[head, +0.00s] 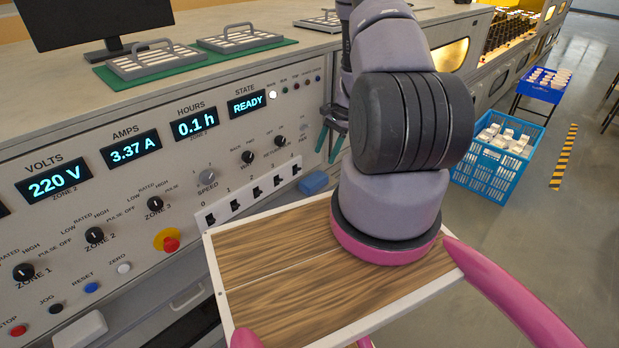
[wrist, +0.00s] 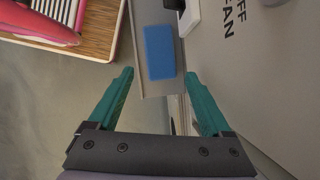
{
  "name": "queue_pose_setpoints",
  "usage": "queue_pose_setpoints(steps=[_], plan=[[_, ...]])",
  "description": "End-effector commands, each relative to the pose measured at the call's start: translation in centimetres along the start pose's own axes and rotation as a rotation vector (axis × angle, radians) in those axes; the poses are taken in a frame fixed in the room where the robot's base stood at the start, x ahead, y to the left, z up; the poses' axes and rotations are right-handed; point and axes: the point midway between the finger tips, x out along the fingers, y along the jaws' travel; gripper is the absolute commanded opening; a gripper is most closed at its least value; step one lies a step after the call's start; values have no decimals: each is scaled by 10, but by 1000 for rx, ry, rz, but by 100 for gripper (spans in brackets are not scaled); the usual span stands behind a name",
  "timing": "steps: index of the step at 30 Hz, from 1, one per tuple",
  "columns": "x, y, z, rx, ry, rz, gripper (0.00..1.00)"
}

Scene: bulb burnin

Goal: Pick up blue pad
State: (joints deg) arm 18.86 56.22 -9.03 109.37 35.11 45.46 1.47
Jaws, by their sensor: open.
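The blue pad (head: 314,183) lies on a narrow grey ledge along the front of the control panel, just right of the row of numbered switches. In the wrist view the blue pad (wrist: 160,52) lies flat on the ledge, ahead of the fingertips and roughly centred between them. My gripper (wrist: 159,75) has its two teal fingers spread, with nothing between them. In the head view my gripper (head: 329,143) is above the pad, close to the panel face, partly hidden by my arm.
A wood-topped tray (head: 260,285) with a white rim is in front of the panel. The panel (head: 90,180) carries knobs, switches and displays, one reading READY. A blue crate (head: 487,180) with white items stands on the floor at right. Bare floor lies beyond it.

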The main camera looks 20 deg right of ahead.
Motion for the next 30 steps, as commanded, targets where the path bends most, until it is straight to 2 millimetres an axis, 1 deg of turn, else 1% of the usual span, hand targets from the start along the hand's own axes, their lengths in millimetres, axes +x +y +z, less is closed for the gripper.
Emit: queue_pose_setpoints(steps=[1, 6, 9, 16, 24, 27, 30], plan=[[9, 1, -1, 2, -2, 3, 83], [37, 1, 0, 3, -3, 4, 83], [48, 1, -1, 1, -1, 3, 83], [61, 1, 0, 0, -1, 2, 83], [100, 3, 0, 1, -2, 3, 83], [105, 2, 0, 0, -1, 2, 83], [104, 2, 0, 0, 0, 1, 83]])
